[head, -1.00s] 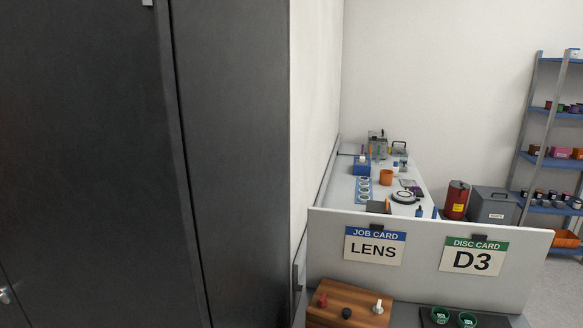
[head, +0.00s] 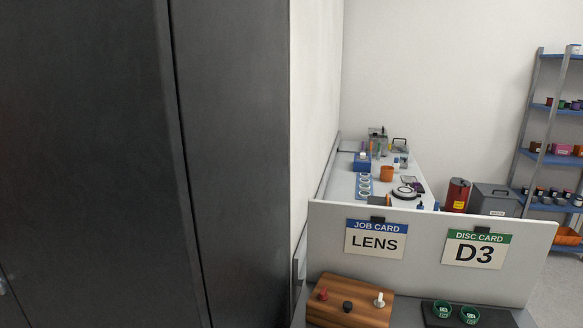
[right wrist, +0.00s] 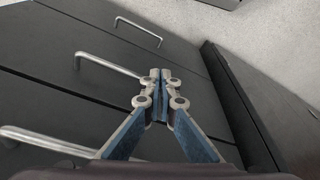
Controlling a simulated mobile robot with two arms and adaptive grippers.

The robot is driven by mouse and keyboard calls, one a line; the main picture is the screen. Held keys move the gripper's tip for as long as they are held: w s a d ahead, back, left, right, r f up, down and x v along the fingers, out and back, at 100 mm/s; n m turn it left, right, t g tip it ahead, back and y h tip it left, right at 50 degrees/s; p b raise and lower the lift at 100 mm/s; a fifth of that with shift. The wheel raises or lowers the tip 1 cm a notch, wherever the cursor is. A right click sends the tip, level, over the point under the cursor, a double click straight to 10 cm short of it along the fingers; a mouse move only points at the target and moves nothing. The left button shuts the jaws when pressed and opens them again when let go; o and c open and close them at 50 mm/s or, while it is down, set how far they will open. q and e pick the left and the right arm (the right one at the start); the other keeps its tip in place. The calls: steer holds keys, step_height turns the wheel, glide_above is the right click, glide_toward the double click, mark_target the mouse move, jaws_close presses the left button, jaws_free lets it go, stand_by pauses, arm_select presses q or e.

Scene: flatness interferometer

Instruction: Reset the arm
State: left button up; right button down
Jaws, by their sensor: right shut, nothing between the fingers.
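My right gripper (right wrist: 160,76) shows in the right wrist view, its two blue-and-metal fingers closed together with nothing between them. It is in front of a dark drawer unit (right wrist: 60,105) with metal bar handles (right wrist: 108,65). Whether it touches the unit I cannot tell. Neither gripper shows in the head view, and my left gripper is in no view.
A tall dark cabinet (head: 90,150) fills the left of the head view. A white panel (head: 425,270) carries a LENS job card (head: 375,240) and a D3 disc card (head: 476,249). A wooden block (head: 350,302), a workbench (head: 415,180) and a shelf rack (head: 528,150) stand right.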

steer(key=s+f+g+b, duration=0.15)
steer(key=s+f, duration=0.25)
steer(key=f, duration=0.8)
steer(key=s+f+b, duration=0.2)
steer(key=s+f, duration=0.1)
steer(key=f, duration=0.9)
steer(key=s+d+f+b, duration=0.3)
steer(key=s+f, duration=0.9)
steer(key=s, duration=0.1)
steer(key=shift+s+d+f, duration=0.2)
steer(key=shift+f, duration=0.05)
steer(key=shift+g, duration=0.25)
